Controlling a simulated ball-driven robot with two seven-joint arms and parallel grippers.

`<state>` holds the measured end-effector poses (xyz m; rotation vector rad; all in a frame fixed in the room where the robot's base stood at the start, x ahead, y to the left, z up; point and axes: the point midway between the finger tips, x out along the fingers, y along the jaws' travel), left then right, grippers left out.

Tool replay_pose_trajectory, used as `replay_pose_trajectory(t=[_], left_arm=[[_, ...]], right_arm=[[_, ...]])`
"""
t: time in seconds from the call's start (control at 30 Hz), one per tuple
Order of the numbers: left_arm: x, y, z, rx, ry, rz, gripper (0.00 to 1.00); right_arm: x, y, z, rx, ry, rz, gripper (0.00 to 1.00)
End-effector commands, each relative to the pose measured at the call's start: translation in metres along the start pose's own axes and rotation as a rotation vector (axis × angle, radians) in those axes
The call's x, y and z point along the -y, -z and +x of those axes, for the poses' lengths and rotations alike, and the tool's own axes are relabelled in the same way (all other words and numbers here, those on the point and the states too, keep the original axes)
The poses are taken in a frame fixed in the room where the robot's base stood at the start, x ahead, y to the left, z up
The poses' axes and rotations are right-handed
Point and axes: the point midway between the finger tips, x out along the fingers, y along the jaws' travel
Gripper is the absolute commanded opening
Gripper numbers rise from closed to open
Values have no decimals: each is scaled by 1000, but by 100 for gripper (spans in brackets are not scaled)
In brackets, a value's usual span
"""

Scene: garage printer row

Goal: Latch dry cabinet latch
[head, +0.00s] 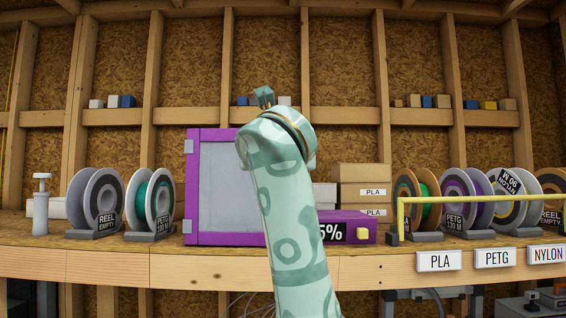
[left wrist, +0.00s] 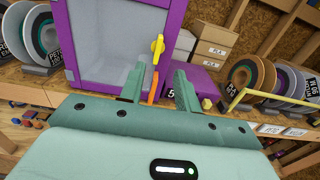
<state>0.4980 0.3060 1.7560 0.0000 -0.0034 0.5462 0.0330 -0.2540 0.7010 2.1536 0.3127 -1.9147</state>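The dry cabinet (head: 192,215) is a purple-framed box with a grey door panel, standing on the shelf; its frame also shows in the left wrist view (left wrist: 64,40). A yellow latch handle (left wrist: 157,50) sits upright at the door's right edge, with an orange piece (left wrist: 154,87) below it. My left gripper (left wrist: 160,72) is open, its two fingers apart and pointing at the cabinet's right edge. The orange piece shows between the fingers; contact cannot be told. In the head view my arm hides the latch and the gripper's fingers. My right gripper is not in view.
A purple unit with a percent display (head: 340,232) and a yellow knob (head: 363,234) adjoins the cabinet on the right. Filament spools (head: 95,200) stand at left, more spools (head: 468,200) at right behind a yellow rail (head: 480,199). PLA boxes (head: 364,175) are stacked behind.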

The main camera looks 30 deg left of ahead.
Motion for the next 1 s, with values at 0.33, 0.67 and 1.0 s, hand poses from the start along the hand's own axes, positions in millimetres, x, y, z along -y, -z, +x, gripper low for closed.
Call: replay_pose_trajectory(t=[0.33, 0.67, 1.0], left_arm=[[-2, -3, 89, -5, -6, 4, 33], [-2, -1, 135, -2, -5, 1, 33], [-1, 1, 138, -2, -4, 0, 27]], right_arm=[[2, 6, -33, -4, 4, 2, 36], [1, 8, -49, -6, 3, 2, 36], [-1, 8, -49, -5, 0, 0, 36]])
